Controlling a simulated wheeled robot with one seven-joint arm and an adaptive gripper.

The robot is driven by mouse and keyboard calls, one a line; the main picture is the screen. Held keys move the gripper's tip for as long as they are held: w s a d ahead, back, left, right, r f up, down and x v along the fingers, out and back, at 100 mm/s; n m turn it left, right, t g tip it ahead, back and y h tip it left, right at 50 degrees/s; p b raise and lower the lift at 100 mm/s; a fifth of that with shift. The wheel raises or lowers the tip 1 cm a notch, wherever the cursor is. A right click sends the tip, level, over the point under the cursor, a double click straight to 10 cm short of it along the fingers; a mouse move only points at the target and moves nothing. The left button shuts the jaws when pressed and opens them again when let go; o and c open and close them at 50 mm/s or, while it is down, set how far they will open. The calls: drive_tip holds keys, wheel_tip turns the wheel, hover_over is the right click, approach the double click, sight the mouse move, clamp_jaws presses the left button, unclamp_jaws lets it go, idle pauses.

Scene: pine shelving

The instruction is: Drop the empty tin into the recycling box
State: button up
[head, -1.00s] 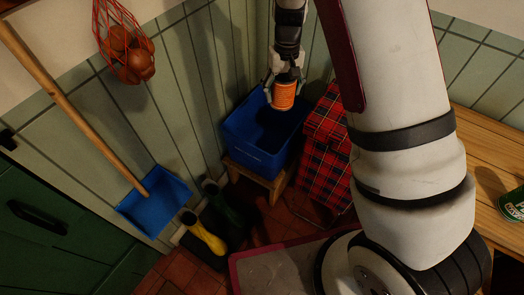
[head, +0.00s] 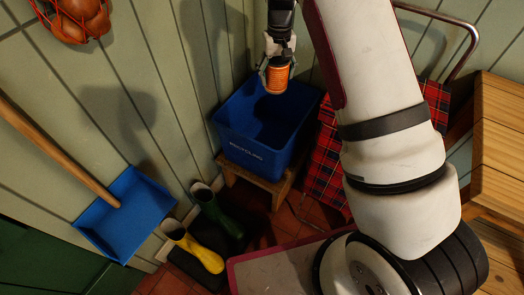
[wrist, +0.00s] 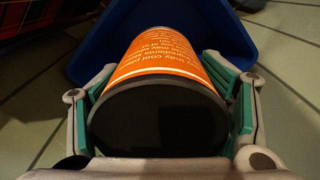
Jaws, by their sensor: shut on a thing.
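The orange tin (head: 278,77) is in my gripper (head: 277,72), which is shut on its sides. In the wrist view the tin (wrist: 165,62) lies between the two green-padded fingers, its dark round end toward the camera. The blue recycling box (head: 256,155) stands on a low wooden stool, lettered on its front. In the head view the tin appears over the back part of the box's opening, and its height above the rim is hard to tell. In the wrist view the box (wrist: 221,32) shows behind the tin.
A red tartan bag (head: 325,160) stands just right of the box, partly behind my arm. A blue dustpan (head: 125,215) is at left. A wooden bench (head: 500,140) is at right.

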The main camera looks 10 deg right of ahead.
drive_tip(key=w+d+f+b, duration=0.1)
drive_tip(key=w+f+b, duration=0.2)
drive_tip(key=f+b, duration=0.6)
drive_tip(key=w+d+f+b, duration=0.1)
drive_tip(key=w+f+b, duration=0.3)
drive_tip(key=f+b, duration=0.4)
drive_tip(key=shift+w+f+b, duration=0.25)
drive_tip(key=shift+f+b, duration=0.1)
drive_tip(key=shift+f, duration=1)
drive_tip(key=o, duration=1.3)
drive_tip(key=shift+r, duration=0.15)
drive_tip(key=shift+r, duration=5.9)
